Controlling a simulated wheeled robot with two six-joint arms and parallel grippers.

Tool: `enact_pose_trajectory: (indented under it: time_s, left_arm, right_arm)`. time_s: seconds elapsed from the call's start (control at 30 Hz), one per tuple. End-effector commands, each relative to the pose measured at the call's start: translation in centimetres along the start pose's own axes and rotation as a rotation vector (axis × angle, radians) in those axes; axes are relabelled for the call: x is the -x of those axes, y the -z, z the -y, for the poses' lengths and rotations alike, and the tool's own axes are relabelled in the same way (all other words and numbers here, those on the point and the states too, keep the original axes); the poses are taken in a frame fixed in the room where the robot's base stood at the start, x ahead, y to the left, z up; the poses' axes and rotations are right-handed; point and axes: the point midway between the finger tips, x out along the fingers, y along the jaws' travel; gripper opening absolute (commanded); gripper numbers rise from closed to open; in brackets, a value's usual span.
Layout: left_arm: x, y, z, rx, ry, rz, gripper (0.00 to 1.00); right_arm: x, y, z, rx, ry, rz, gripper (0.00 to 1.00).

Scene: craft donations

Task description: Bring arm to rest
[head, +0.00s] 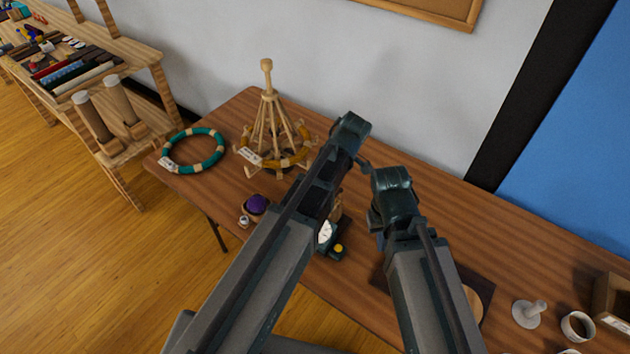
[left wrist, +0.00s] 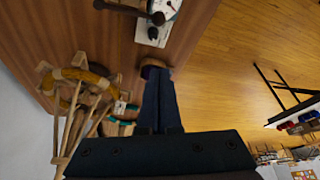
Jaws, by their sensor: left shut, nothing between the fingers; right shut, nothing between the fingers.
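My right arm comes up from the bottom of the head view, and the dark end of my right gripper (head: 376,219) shows beside it above the table, shut and empty. My left arm runs up to its left and hides my left gripper in that view. In the left wrist view my left gripper (left wrist: 156,75) is shut with nothing between its fingers. Its tips appear in front of a small brown thing that they partly cover, and contact cannot be told.
The wooden table (head: 520,255) holds a wooden peg stand (head: 268,110), a teal-and-tan ring (head: 195,150), a purple cushion (head: 256,204) and a white-dialled device (head: 325,232). A grey post (head: 529,313) and white ring (head: 577,326) stand at right. A shelf (head: 125,140) stands left.

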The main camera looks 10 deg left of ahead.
Motion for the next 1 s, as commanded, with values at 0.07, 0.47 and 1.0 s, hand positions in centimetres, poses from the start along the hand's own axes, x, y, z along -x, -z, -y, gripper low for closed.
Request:
enact_pose_trajectory:
  time_s: [0.07, 0.47, 1.0]
  left_arm:
    - [1.0, 0.1, -0.1, -0.001, 0.0, 0.0, 0.0]
    - [0.9, -0.1, 0.0, -0.009, 0.0, 0.001, 0.0]
    - [-0.4, -5.8, 9.7, -1.186, -0.087, 0.147, 0.0]
  right_arm:
    - [0.9, -0.1, -0.1, 0.0, 0.0, 0.0, 0.0]
    - [0.9, -0.1, -0.1, 0.0, 0.0, 0.0, 0.0]
    - [-1.4, 0.1, 0.1, -0.001, 0.0, 0.0, 0.0]
